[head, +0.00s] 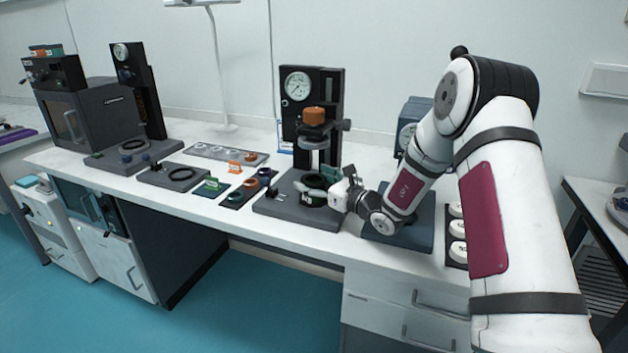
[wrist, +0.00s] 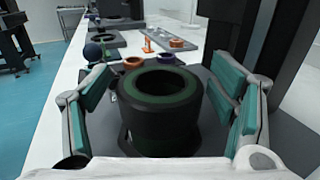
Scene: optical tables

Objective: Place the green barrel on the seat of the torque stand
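The green barrel (wrist: 162,112), a dark ring-shaped body with a green band around its open top, stands upright between my fingers in the wrist view. In the head view the barrel (head: 313,188) is on the base of the torque stand (head: 285,212), below the gauge column. My gripper (wrist: 165,115) is open, with a teal-padded finger on each side of the barrel and a visible gap on both sides. In the head view my gripper (head: 333,192) reaches in from the right. The barrel's underside and the seat beneath it are mostly hidden.
An orange-topped head (head: 314,116) hangs on the stand's column above the barrel. Left of the stand is a small tray (head: 232,202) with coloured rings, beside a green tag (head: 212,184). A blue-grey instrument base (head: 425,235) is at right, behind my arm.

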